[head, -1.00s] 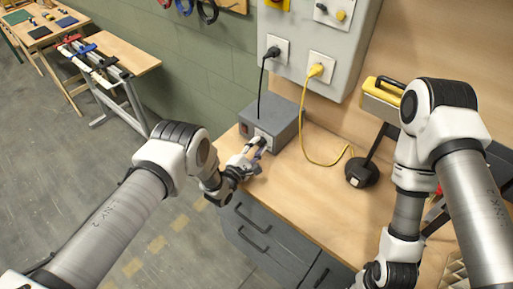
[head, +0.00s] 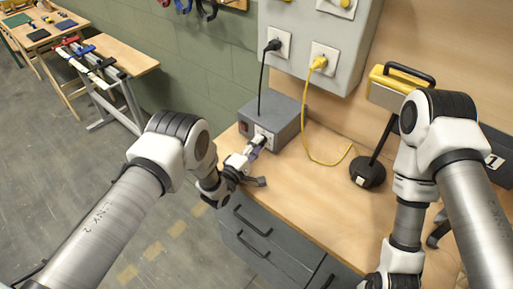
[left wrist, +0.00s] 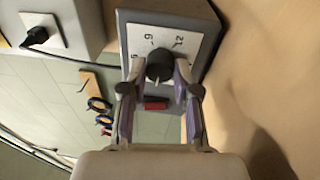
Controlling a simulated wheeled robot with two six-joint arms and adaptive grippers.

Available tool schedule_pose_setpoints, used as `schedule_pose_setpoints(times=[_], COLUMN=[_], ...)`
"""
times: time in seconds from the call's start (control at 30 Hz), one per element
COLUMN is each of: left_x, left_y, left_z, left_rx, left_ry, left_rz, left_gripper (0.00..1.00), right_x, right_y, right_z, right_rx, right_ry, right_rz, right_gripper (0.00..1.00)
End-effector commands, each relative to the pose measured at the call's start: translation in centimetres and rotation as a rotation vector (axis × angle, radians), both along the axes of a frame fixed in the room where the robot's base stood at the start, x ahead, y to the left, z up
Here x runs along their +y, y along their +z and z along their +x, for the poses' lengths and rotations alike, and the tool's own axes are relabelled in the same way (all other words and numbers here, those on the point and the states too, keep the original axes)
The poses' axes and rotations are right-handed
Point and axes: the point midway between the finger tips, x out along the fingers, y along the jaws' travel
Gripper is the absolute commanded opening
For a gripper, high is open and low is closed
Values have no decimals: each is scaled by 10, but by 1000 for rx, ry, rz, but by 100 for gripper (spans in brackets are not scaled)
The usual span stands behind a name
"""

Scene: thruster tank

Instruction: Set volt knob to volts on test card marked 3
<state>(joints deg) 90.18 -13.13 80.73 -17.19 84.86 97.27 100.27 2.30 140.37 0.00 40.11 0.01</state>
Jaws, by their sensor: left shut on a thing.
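The grey box (head: 272,122) stands on the workbench by the wall. Its white dial face (left wrist: 191,42) carries the figures 9 and 12, with another figure partly cut off. The dark round volt knob (left wrist: 159,66) sits at the middle of the dial. My left gripper (left wrist: 160,72) is shut on the knob, one finger on each side; in the head view the gripper (head: 257,149) reaches the box's front. I cannot read the knob's setting clearly. A dark panel with a white card marked 1 (head: 495,161) shows at the right edge. No card marked 3 is seen. My right gripper is out of view.
A grey wall cabinet (head: 309,35) holds sockets with a black plug (head: 273,45) and a yellow plug (head: 319,62). The yellow cable crosses the bench (head: 310,195) to a black round base (head: 367,173). A yellow case (head: 390,88) stands behind my right arm.

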Motion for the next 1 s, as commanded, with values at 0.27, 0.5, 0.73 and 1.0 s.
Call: schedule_pose_setpoints(times=[0.27, 0.5, 0.73, 1.0], left_x=[0, 0, 0, 13], left_y=[4, 4, 2, -1], left_z=[2, 2, 1, -20], left_rx=[-16, -16, -11, -6], left_ry=[0, 1, 0, 1], left_rz=[8, 7, 7, 8], left_gripper=[0, 56, 56, 56], right_x=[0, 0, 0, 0], right_y=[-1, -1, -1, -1], right_z=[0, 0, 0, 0], right_rx=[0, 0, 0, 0], right_ry=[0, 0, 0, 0], right_rz=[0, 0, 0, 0], right_gripper=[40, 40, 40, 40])
